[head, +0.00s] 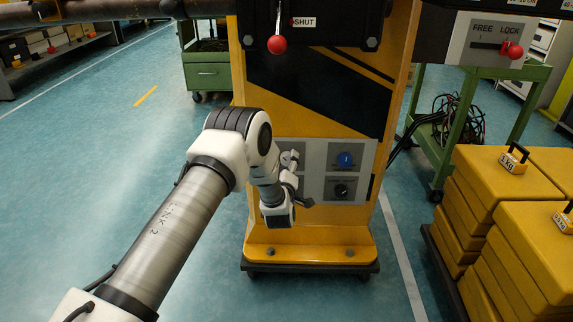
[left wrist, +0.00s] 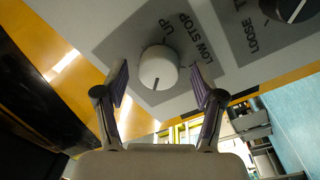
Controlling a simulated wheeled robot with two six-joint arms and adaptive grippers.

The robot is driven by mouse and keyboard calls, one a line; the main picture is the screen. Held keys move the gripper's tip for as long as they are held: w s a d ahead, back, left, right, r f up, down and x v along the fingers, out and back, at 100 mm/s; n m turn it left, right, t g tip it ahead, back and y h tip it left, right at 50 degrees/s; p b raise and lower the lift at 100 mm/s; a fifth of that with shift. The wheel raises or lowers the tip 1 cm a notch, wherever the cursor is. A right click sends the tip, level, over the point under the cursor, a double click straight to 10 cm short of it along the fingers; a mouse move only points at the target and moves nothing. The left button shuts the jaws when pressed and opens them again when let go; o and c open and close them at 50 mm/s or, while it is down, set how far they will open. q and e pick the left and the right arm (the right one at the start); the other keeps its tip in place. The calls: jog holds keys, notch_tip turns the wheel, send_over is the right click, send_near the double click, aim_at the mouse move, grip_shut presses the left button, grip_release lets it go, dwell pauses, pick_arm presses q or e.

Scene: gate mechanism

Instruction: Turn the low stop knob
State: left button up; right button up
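In the left wrist view, the low stop knob (left wrist: 158,66) is a round white knob on a grey label plate reading "UP" and "LOW STOP". A dark pointer mark shows near its lower edge. My left gripper (left wrist: 159,78) is open, with one finger on each side of the knob and gaps between the pads and the knob. In the head view, my left gripper (head: 297,182) is at the left part of the grey control panel (head: 314,151) on the yellow column. My arm and gripper hide the low stop knob there. My right gripper is not in view.
A blue knob (head: 345,160) and a black knob (head: 341,190) sit on the panel's right side. A red-balled lever (head: 278,44) hangs above by "SHUT". Another red knob (head: 515,50) is at "LOCK". Yellow weights (head: 510,225) are stacked at right. Floor at left is clear.

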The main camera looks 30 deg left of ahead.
pick_arm(q)
jog(key=v, duration=1.2)
jog(key=shift+a, duration=0.1)
